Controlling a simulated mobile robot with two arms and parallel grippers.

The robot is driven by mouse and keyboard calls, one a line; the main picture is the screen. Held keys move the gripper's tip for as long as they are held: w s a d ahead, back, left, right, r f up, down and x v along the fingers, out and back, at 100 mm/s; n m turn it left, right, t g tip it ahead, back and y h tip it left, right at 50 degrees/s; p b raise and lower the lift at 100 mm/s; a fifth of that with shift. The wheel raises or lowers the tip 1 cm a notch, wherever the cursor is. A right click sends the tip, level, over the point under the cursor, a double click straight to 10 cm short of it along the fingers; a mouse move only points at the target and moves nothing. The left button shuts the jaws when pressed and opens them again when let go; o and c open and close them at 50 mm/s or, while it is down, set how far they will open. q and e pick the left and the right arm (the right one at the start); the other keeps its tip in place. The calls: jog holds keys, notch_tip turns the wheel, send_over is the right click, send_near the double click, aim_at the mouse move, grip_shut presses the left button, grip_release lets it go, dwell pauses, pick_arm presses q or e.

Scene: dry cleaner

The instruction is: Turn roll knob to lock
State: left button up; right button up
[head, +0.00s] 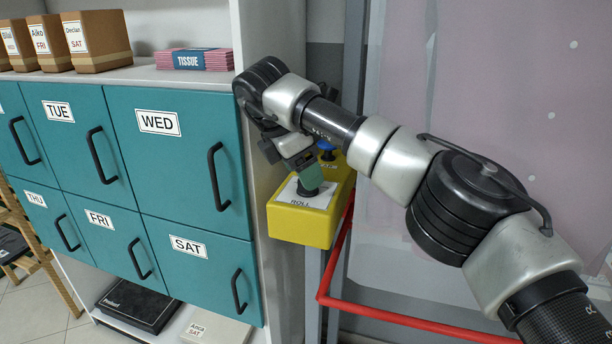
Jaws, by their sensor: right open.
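A yellow control box (300,226) is mounted on a grey post right of the teal cabinet. The roll knob (307,188) is a small dark knob on the white plate labelled ROLL on its top. A blue knob (326,146) sits farther back on the same box, partly behind my arm. My right gripper (309,178) reaches down over the roll knob, open, with its fingers at the knob. The fingers hide part of the knob, and I cannot tell whether they touch it. My left gripper is not in view.
The teal cabinet (185,215) with black handles stands close on the left. A red rail (400,321) runs low from the box toward the right. A hazy pinkish panel (540,110) stands behind my arm. Boxes and a tissue pack (194,59) lie on the cabinet's upper shelf.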

jog(key=p+v, duration=0.1)
jog(key=v, duration=0.7)
jog(key=shift+r, duration=0.35)
